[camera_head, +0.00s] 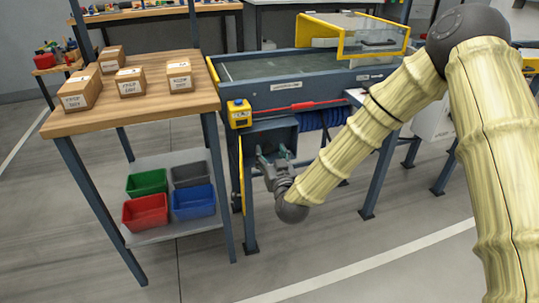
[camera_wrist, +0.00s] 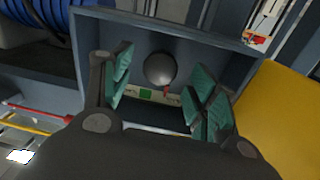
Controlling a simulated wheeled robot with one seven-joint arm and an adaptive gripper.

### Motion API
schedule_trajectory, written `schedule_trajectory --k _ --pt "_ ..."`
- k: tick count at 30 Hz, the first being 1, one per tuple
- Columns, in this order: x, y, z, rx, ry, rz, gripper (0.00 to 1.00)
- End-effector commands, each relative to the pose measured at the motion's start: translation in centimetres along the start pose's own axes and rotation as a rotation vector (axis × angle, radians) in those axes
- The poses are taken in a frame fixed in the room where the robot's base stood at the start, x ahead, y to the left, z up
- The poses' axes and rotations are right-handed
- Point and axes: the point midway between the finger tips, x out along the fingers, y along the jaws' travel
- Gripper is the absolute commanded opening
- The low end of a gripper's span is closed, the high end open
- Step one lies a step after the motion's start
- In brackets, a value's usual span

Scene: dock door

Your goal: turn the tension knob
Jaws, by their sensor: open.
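A round grey knob (camera_wrist: 161,70) sits inside an open-fronted blue-grey box (camera_wrist: 205,30), above a pale strip with a green patch and a red pointer (camera_wrist: 166,91). In the wrist view my gripper (camera_wrist: 163,95) is open, with green-padded fingers to the left and right of the knob. I see no contact between pads and knob. In the head view my gripper (camera_head: 274,158) reaches into the same box (camera_head: 283,134) below the conveyor, and the knob is hidden there.
A yellow panel (camera_wrist: 280,115) stands beside the box opening; its edge shows in the head view (camera_head: 241,175). Blue coiled hose (camera_head: 322,118) hangs right of the box. A wooden table (camera_head: 130,112) with cartons stands left, bins (camera_head: 145,212) below.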

Motion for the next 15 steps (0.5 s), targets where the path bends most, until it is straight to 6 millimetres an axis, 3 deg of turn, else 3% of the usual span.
schedule_trajectory --k 6,15 --pt "1.6 0.0 0.0 0.0 0.0 0.0 0.59" --pt "1.8 0.0 0.0 0.0 -0.001 0.0 0.59"
